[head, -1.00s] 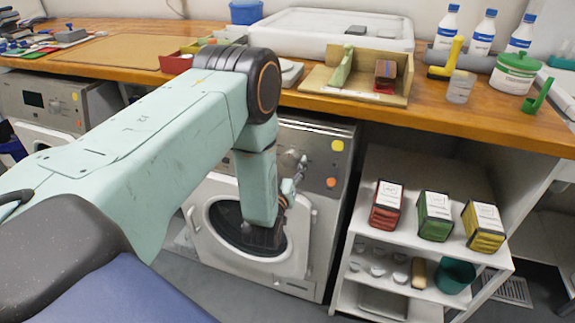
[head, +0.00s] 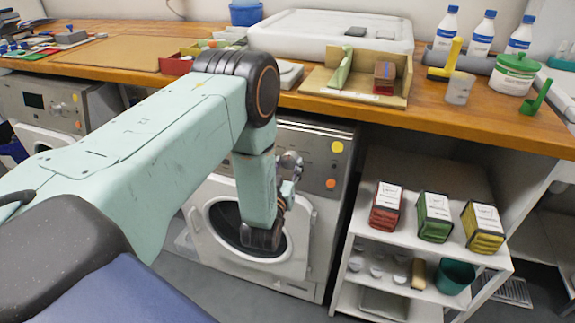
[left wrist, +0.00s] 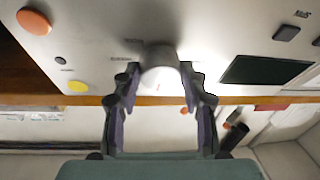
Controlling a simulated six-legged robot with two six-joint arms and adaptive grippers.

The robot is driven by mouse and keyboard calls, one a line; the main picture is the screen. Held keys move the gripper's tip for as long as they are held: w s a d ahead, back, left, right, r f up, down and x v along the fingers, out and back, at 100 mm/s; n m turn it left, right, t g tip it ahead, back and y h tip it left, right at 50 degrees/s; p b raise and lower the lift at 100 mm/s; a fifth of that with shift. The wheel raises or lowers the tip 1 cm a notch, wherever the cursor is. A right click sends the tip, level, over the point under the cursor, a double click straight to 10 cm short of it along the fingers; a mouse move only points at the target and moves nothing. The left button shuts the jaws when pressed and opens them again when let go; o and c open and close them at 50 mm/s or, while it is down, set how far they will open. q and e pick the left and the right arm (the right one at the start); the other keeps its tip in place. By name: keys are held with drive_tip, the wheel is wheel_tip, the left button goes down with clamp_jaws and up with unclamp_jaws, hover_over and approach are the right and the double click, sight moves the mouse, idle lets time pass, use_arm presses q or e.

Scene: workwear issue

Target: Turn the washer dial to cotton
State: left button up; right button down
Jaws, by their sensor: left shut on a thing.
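The washer (head: 318,245) stands under the counter, its round door closed and its control panel facing me. The washer dial (left wrist: 160,58) is a pale round knob on that panel in the left wrist view. My left gripper (left wrist: 160,84) is shut on the dial, with one finger on each side of it. In the head view my left gripper (head: 290,172) is at the panel, partly hidden by my own wrist. Small labels surround the dial, too blurred to read surely, so the setting cannot be told. My right gripper is not in view.
The panel has a yellow button (head: 337,146), an orange button (head: 331,183) and a dark display (left wrist: 264,70). The wooden counter (head: 490,118) overhangs the panel. A white shelf (head: 482,262) with coloured boxes stands close on the right. Floor in front of the washer is clear.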

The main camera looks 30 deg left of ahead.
use_arm(q)
drive_tip(key=m+h+p, duration=0.1)
drive_tip(key=m, duration=0.2)
drive_tip(key=m+h+p, duration=0.1)
drive_tip(key=m+p, duration=0.1)
drive_tip(key=shift+s+a+m+t, duration=0.1)
drive_tip(key=shift+a+m+t, duration=0.1)
drive_tip(key=shift+m+t, duration=0.2)
drive_tip(key=shift+m+h+p, duration=1)
drive_tip(key=shift+m+p, duration=0.15)
drive_tip(key=shift+m, duration=1.05)
drive_tip(key=o, duration=1.2)
drive_tip(key=shift+c, duration=0.2)
drive_tip(key=s+d, duration=0.1)
drive_tip(key=s, duration=1.1)
drive_tip(key=shift+d, duration=0.1)
